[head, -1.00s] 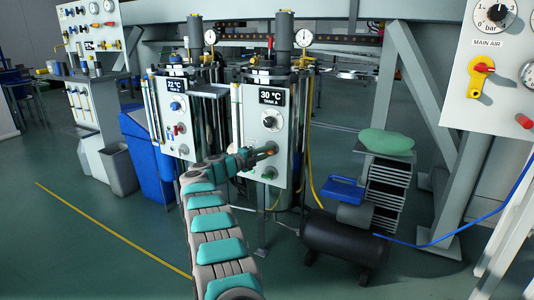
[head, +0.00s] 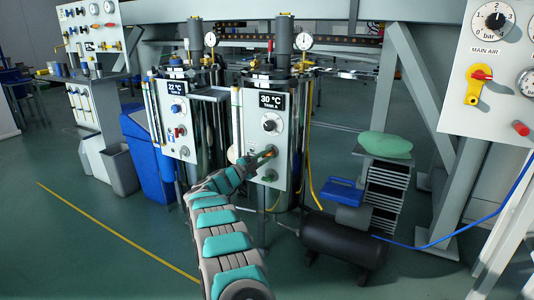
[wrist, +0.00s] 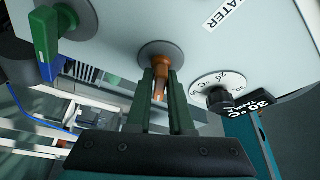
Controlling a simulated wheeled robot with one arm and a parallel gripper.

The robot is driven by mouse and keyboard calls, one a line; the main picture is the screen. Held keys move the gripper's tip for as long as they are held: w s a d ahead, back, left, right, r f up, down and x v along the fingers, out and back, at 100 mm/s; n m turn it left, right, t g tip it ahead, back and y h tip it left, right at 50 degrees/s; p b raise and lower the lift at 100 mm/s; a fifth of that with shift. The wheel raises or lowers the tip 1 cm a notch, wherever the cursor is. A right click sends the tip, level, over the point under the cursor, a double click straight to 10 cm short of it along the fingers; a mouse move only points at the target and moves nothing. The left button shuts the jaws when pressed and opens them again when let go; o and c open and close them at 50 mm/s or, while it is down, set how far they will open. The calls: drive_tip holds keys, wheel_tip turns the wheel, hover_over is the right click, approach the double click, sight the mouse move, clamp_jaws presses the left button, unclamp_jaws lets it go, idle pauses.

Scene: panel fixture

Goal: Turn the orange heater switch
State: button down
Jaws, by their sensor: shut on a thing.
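The orange heater switch (wrist: 159,78) sticks out of a round grey plate on the panel in the wrist view, beside a partly visible label ending in "ATER". My gripper (wrist: 160,88) has its two dark green fingers on either side of the switch and is shut on it. The fingers hide part of the switch's sides. In the head view my gripper (head: 261,156) meets the front of the white "30 °C TANK A" panel (head: 284,134); the switch is small and mostly hidden there.
A black temperature knob (wrist: 218,99) with a white dial sits right of the switch in the wrist view, and a green handle (wrist: 46,36) sits left. A second, "22 °C" panel (head: 174,128) stands left. A black tank (head: 343,239) lies on the floor to the right.

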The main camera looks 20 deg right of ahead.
drive_tip(key=n+t, duration=0.1)
drive_tip(key=n, duration=0.1)
drive_tip(key=n+p, duration=0.1)
drive_tip(key=n, duration=0.1)
drive_tip(key=shift+n+t+h, duration=0.3)
drive_tip(key=shift+t, duration=0.1)
drive_tip(key=n+t+p, duration=0.1)
drive_tip(key=n+t, duration=0.1)
drive_tip(key=n, duration=0.2)
drive_tip(key=shift+n+p, duration=0.4)
drive_tip(key=shift+n+t+y+p, duration=0.55)
drive_tip(key=shift+n+t, duration=0.4)
drive_tip(key=shift+n, duration=0.9)
drive_tip(key=shift+n+t+y+p, duration=0.55)
drive_tip(key=shift+n+t, duration=0.4)
drive_tip(key=shift+n, duration=0.9)
drive_tip(key=c, duration=0.9)
unclamp_jaws()
drive_tip(key=shift+f, duration=0.1)
